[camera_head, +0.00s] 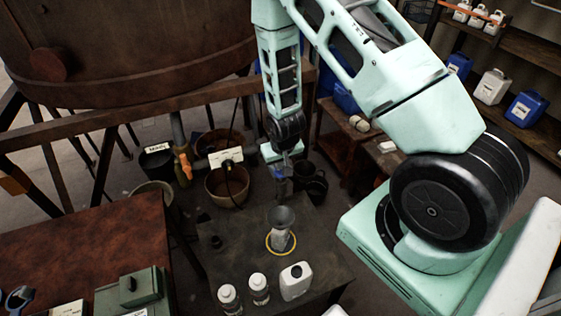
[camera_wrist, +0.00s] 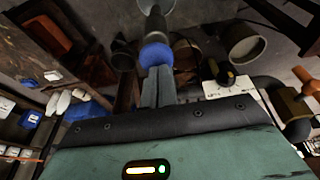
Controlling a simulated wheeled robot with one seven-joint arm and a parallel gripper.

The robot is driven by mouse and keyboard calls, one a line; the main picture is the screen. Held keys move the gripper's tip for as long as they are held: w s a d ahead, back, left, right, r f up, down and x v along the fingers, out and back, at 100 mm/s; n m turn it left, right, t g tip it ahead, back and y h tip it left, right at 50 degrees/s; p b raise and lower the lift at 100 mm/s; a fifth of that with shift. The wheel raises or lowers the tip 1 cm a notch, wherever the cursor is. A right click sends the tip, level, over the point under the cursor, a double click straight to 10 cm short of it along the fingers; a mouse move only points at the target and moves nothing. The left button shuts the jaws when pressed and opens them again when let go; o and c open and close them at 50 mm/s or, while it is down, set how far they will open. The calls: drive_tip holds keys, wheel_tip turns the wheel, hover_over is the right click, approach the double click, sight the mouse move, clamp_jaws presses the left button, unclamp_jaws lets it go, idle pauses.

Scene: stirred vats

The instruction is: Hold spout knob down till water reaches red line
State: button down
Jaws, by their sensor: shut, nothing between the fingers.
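My gripper (camera_head: 284,160) hangs over the low dark table in the head view. In the wrist view its shut, empty fingers (camera_wrist: 158,88) reach up to the blue spout knob (camera_wrist: 155,54). The fingertips meet or nearly meet the knob; I cannot tell if they press it. The grey spout (camera_wrist: 152,22) runs on beyond the knob. In the head view a pale vessel with a grey funnel (camera_head: 281,217) in its mouth stands below the spout, inside a yellow ring (camera_head: 270,250). The water level and red line cannot be made out.
Two clear white-capped bottles (camera_head: 259,288) and a white jug (camera_head: 295,282) stand at the table's front. A large rusty vat (camera_head: 130,50) is at upper left. An orange valve (camera_head: 183,162), a brown bowl (camera_head: 228,187) and a white sign (camera_head: 227,156) are behind the table.

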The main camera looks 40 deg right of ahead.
drive_tip(key=shift+f, duration=0.35)
